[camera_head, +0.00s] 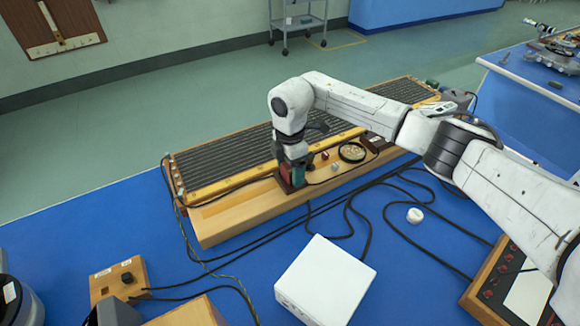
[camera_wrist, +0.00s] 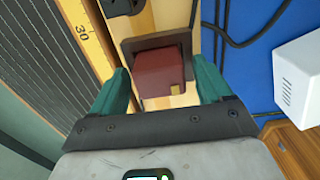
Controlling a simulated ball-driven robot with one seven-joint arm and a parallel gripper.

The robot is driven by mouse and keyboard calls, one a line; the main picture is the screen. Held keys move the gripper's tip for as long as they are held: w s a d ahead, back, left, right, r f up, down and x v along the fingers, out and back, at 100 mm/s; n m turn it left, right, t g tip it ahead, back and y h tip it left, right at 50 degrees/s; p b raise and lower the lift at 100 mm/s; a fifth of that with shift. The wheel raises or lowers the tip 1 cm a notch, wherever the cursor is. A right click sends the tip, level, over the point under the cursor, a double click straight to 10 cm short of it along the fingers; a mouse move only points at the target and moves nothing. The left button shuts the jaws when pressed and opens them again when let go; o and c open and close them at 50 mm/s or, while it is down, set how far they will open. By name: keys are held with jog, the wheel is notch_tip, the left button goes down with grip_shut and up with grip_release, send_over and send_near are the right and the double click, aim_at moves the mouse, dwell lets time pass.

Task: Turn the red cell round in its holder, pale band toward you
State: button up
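The red cell (camera_wrist: 160,72) sits in a dark square holder (camera_wrist: 128,47) on the wooden bench, seen from above in the wrist view. A small pale yellow patch shows at the cell's lower right corner, on the side toward my gripper's palm. My gripper (camera_wrist: 160,67) has green fingers, one on each side of the cell, with a narrow gap beside each, so it looks open. In the head view my gripper (camera_head: 298,175) points down at the bench's front part and hides most of the cell and holder.
A black ring lens (camera_head: 352,152) stands right of my gripper. Dark cables (camera_head: 368,225) cross the blue table in front, near a white box (camera_head: 325,282).

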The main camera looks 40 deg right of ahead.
jog(key=shift+o, duration=0.7)
notch_tip(320, 180, up, 11)
jog(key=b, duration=0.1)
jog(key=shift+f, duration=0.15)
dwell(0.3)
